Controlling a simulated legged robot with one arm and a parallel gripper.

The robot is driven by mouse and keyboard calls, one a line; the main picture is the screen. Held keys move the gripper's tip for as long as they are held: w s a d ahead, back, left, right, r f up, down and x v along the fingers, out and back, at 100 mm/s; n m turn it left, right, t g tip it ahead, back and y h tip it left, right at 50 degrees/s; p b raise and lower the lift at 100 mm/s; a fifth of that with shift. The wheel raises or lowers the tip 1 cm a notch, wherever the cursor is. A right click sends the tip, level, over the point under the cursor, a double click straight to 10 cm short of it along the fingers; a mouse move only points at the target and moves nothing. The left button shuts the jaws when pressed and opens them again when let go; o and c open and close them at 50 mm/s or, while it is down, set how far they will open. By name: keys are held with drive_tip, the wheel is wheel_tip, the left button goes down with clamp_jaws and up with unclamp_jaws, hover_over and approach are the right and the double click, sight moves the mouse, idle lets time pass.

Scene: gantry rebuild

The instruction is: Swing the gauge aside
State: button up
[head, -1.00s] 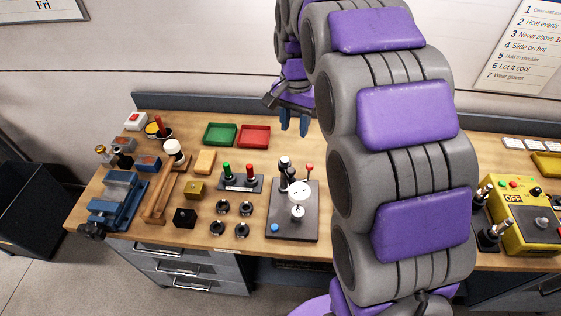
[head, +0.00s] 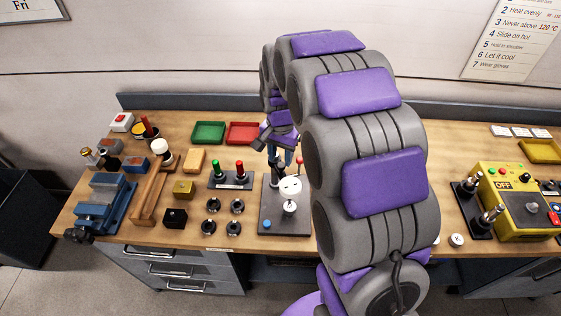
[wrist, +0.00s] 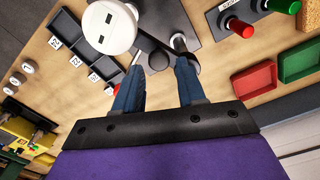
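A white round head with two dark slots, which looks like the gauge (head: 290,188), stands on a dark base plate (head: 271,222) in the middle of the bench. In the wrist view the gauge (wrist: 108,25) is at the upper left, just beyond and left of my fingers. My gripper (wrist: 160,68) is open, with its blue fingers apart. A dark rounded knob (wrist: 158,59) shows between the fingertips, and a dark post (wrist: 179,43) stands by the right fingertip. I cannot tell whether either finger touches them. In the head view my gripper (head: 280,155) is above the plate's back, partly hidden.
Green (head: 209,132) and red (head: 242,133) trays lie at the back. A stand with green and red handles (head: 231,177) is to the left of the plate. A blue vise (head: 105,200) is at the far left. A yellow control box (head: 515,200) stands at the right.

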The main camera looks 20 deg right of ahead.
drive_tip(key=shift+f, duration=1.4)
clamp_jaws()
